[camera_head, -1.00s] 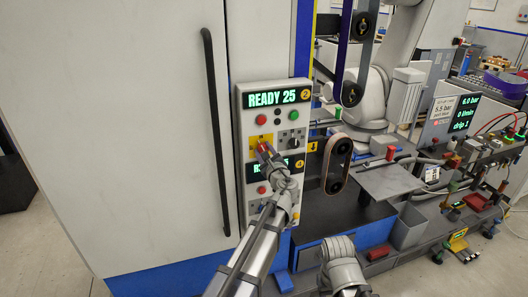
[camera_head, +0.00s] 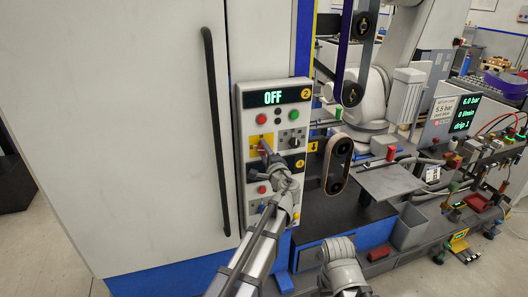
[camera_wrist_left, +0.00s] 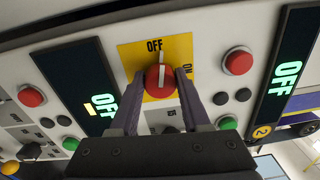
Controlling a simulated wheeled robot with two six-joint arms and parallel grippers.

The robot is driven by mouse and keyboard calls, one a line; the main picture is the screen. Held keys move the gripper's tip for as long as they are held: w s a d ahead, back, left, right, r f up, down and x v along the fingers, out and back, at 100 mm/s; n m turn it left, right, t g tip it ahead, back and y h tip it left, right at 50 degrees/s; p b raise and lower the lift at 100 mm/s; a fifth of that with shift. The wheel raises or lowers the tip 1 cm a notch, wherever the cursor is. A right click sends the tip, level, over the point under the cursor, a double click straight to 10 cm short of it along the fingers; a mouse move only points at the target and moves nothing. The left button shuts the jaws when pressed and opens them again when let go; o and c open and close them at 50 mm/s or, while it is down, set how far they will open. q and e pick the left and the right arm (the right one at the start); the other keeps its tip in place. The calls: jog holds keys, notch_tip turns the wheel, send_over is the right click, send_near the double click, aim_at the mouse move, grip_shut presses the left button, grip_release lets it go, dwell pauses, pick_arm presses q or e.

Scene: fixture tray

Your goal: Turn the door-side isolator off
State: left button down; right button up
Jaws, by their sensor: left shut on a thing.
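The isolator is a red rotary knob (camera_wrist_left: 159,82) on a yellow plate (camera_wrist_left: 180,50) marked OFF and ON. Its white pointer line points toward OFF. In the head view its yellow plate (camera_head: 254,139) shows, and my gripper covers most of the knob. My left gripper (camera_head: 266,150) is shut on the knob, with one finger on each side of it in the left wrist view (camera_wrist_left: 160,88). The display (camera_head: 273,97) of the panel marked 2 reads OFF in green. The right gripper is not in view.
The grey control panel (camera_head: 240,120) carries red and green buttons and a black selector (camera_head: 292,141) close by. A long black door handle (camera_head: 216,130) stands to its left. A metal plate (camera_head: 390,180) and a grey bin (camera_head: 410,228) lie to the right.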

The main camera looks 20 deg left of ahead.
pick_arm(q)
jog(key=shift+n, duration=1.3)
jog(key=shift+f, duration=0.1)
jog(key=shift+c, duration=1.8)
grip_release()
jog(key=shift+s, duration=0.1)
jog(key=v, duration=0.7)
jog(key=shift+s+d, duration=0.25)
jog(key=shift+f, duration=0.1)
